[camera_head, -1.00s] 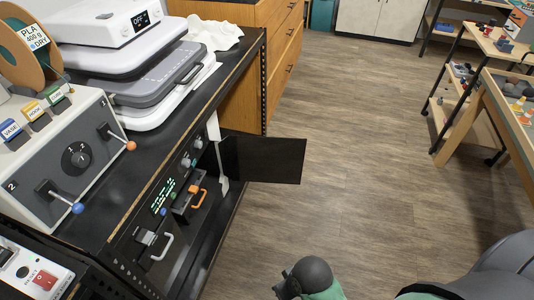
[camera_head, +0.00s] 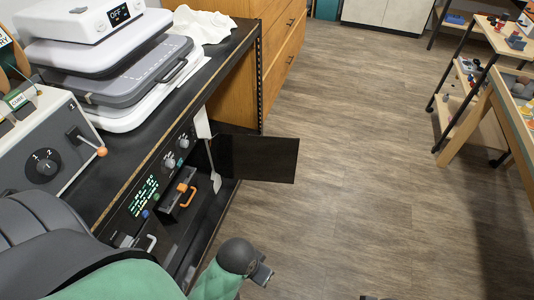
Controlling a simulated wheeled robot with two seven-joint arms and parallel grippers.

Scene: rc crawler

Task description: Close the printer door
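The printer door (camera_head: 258,158) is a flat black panel. It stands open, jutting right from the printer over the floor. The printer (camera_head: 150,195) sits under the black worktop, with a green lit display, knobs and an orange-handled drawer (camera_head: 180,194) on its front. My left arm comes in from the lower left, grey and green, with a dark rounded joint (camera_head: 237,256) below the door and apart from it. I cannot make out gripper fingers there.
A grey and white machine (camera_head: 110,60) and a lever box (camera_head: 45,150) stand on the worktop. A wooden cabinet (camera_head: 280,60) is behind the door. Shelves and a table leg (camera_head: 465,125) stand at the right. The floor (camera_head: 370,150) between is clear.

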